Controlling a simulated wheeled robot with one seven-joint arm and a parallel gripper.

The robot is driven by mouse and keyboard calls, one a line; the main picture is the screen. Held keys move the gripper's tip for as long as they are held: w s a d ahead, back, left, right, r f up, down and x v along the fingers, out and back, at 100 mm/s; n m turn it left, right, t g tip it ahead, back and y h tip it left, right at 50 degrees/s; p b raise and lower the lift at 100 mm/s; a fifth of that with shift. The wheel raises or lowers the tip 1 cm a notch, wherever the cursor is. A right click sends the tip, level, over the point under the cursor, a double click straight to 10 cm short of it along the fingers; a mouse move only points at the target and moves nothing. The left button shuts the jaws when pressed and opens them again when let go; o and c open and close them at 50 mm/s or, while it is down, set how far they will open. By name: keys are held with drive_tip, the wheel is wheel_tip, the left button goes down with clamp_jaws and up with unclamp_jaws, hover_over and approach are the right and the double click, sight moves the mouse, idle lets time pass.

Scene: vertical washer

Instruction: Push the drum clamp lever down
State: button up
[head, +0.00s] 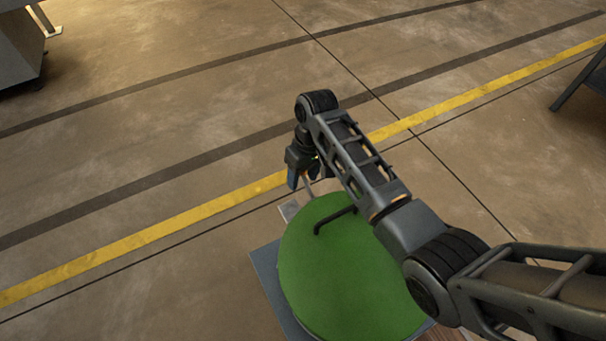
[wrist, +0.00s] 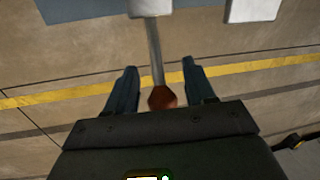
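The drum clamp lever (wrist: 155,50) is a thin grey rod ending in a reddish-brown knob (wrist: 162,97) in the wrist view. My gripper (wrist: 159,68) is open, with one finger on each side of the lever. The knob sits between the fingers near the palm, and gaps show on both sides. In the head view my gripper (head: 303,178) is at the far edge of the round green lid (head: 340,270), and part of the lever (head: 308,188) shows beside the fingers. My arm hides the lid's right side.
A bent black handle (head: 335,218) stands on the lid, close to my arm. A blue-grey base (head: 268,275) shows under the lid. Grey machine parts stand at the top left (head: 15,45) and right edge (head: 597,78). The floor beyond and to the left is clear.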

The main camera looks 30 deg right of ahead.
clamp_jaws()
